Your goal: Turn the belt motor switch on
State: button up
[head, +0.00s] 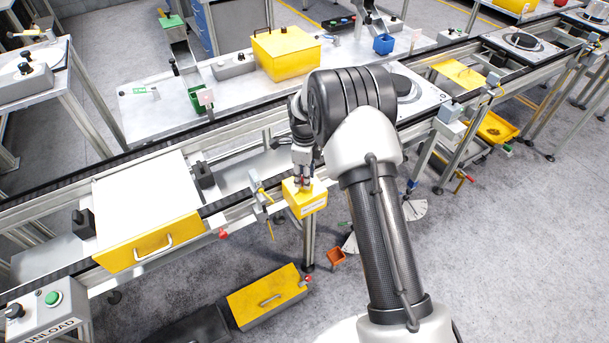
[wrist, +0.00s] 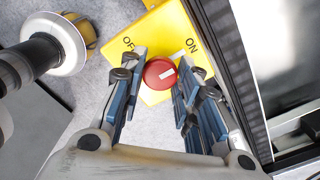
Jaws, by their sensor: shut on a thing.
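The belt motor switch is a yellow box (head: 307,204) on the side of the conveyor frame in the head view. In the wrist view its yellow face (wrist: 158,40) carries OFF at the left and ON at the right. A round red knob (wrist: 159,73) with a white pointer line sits on that face. The pointer slants up to the right, on the ON side. My gripper (wrist: 160,82) has its fingers on either side of the knob and is shut on it. In the head view my gripper (head: 303,182) is at the box's top, and the knob is mostly hidden there.
The conveyor carries a white-topped yellow box with a handle (head: 150,240) to the left. A yellow drawer box (head: 268,297) lies below on the floor. A thin yellow lever (head: 262,195) stands just left of the switch. A white-flanged part (wrist: 58,42) is at the upper left in the wrist view.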

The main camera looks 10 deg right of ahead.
dwell(0.4)
jog(key=o, duration=1.1)
notch_tip(320, 180, up, 12)
dwell(0.4)
